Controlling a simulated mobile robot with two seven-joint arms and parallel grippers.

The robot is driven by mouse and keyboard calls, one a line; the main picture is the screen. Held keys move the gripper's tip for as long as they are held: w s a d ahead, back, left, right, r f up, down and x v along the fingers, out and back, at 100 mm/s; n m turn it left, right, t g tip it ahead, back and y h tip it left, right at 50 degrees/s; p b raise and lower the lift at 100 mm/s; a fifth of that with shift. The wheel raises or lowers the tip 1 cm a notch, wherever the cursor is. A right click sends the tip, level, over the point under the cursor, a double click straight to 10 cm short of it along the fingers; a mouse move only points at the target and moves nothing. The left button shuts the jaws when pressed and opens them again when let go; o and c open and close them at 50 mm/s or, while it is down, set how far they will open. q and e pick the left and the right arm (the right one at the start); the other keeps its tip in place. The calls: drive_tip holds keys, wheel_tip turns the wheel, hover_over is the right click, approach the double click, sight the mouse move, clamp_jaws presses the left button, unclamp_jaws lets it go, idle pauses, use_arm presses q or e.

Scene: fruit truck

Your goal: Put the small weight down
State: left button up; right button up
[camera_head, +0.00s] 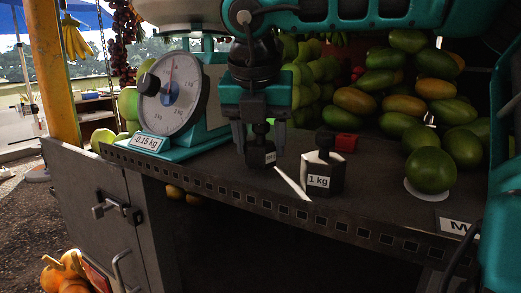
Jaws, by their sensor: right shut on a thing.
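My right gripper (260,138) points down over the truck shelf, its fingers on both sides of the small dark weight's knob. It is shut on the small weight (261,156), which has a white label too small to read. The small weight is upright at the shelf's surface; I cannot tell whether its base touches. A larger dark weight (324,178) labelled "1 kg" stands on the shelf to its right. My left gripper is not in view.
A teal scale (172,97) with a round dial and a "-0.15 kg" tag stands to the left. A small red object (345,142) lies behind the 1 kg weight. The shelf's front edge (290,206) is close.

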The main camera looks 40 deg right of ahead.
drive_tip(key=shift+f, duration=0.65)
drive_tip(key=shift+f, duration=0.15)
drive_tip(key=o, duration=1.5)
drive_tip(key=p+v, duration=0.1)
drive_tip(key=v, duration=1.1)
drive_tip(key=shift+p, duration=0.35)
